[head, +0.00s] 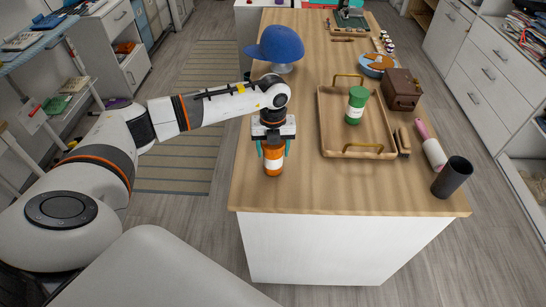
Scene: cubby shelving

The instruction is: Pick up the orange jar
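The orange jar (273,168), with a white label band, stands upright at the near left of the wooden-topped table (330,196). My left gripper (273,152) points down over it from above. Its two teal fingers lie on either side of the jar's upper part. I cannot tell whether the fingers press on the jar or leave a small gap. The jar's top is hidden by the gripper, and its base appears to be on the table. My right gripper is not in view.
A wooden tray (335,135) with brass handles holds a green jar (355,105). A blue cap (276,45) sits behind my arm. The table's near edge is clear.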

